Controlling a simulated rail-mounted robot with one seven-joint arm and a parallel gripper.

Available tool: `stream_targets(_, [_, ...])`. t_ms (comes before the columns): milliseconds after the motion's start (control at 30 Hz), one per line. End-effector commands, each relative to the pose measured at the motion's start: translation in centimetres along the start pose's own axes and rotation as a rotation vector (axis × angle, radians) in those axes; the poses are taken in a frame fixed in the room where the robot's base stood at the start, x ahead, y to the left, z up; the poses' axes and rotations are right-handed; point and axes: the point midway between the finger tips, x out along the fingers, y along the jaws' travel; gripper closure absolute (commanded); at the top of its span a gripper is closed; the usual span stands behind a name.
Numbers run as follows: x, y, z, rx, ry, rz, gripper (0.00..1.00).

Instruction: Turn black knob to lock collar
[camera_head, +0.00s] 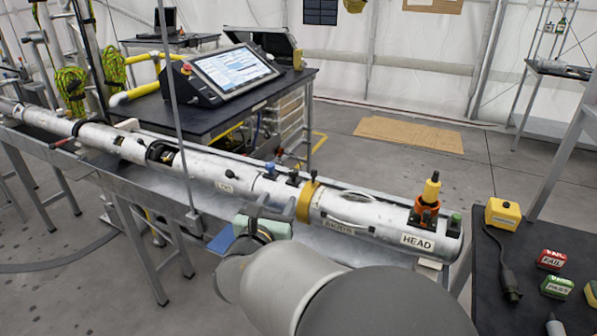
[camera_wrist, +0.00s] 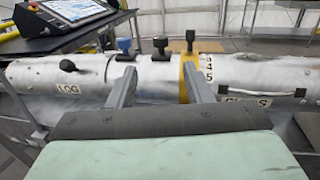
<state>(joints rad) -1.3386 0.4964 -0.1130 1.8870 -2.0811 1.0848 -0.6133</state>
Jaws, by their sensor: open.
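A long silver tube runs across the head view, with a yellow collar (camera_head: 306,202) around it; the collar also shows in the wrist view (camera_wrist: 187,80). In the wrist view a black knob (camera_wrist: 160,46) stands on top of the tube just left of the collar. It also shows in the head view (camera_head: 293,177). A dark knob (camera_wrist: 190,37) stands on the collar's top. A blue knob (camera_wrist: 124,46) stands further left. My gripper (camera_wrist: 160,76) is open and empty in front of the tube, its fingers pointing at it. The black knob appears between the fingertips, beyond them.
Another black knob (camera_wrist: 67,65) sits on the tube's section marked LOG. The HEAD end (camera_head: 418,240) carries an orange and yellow fitting (camera_head: 430,195). A table with a screen (camera_head: 233,70) stands behind. A black table at right holds a yellow box (camera_head: 503,214) and several small blocks.

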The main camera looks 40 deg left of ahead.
Motion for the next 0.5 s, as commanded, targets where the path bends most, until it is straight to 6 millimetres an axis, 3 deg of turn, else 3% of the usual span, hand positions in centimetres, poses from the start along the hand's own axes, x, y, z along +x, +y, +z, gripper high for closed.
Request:
stream_targets(300, [7.1, -0.1, 0.1, 0.000, 0.000, -0.003, 0.54])
stream_targets(500, [10.3, -0.1, 0.1, 0.001, 0.000, -0.003, 0.54])
